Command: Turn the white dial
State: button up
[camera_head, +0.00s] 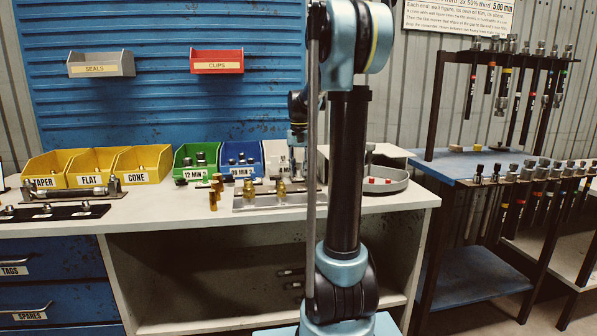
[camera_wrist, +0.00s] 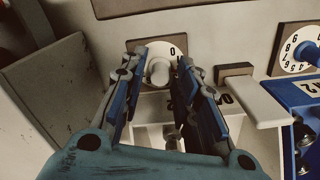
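The white dial (camera_wrist: 172,50) shows in the wrist view at the upper middle. It has a round white face with a "0" mark and a pale knob (camera_wrist: 158,73) sticking out. My gripper (camera_wrist: 159,57) is open, with one blue-and-grey finger on each side of the knob. Gaps show between the knob and both fingers, so I see no firm hold. The fingers cover the dial's sides. In the head view my arm hides the dial, and my gripper (camera_head: 298,130) is partly seen over the back of the bench.
A second numbered dial with a blue centre (camera_wrist: 305,54) is at right in the wrist view, above a blue bin (camera_wrist: 291,95). A pale handle-like bar (camera_wrist: 257,103) lies close right of my fingers. A grey panel (camera_wrist: 45,85) stands at left. Yellow bins (camera_head: 85,180) line the bench.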

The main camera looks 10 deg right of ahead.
grip_shut()
jog(key=shift+n, duration=0.6)
jog(key=shift+w, duration=0.1)
jog(key=shift+o, duration=2.3)
grip_release()
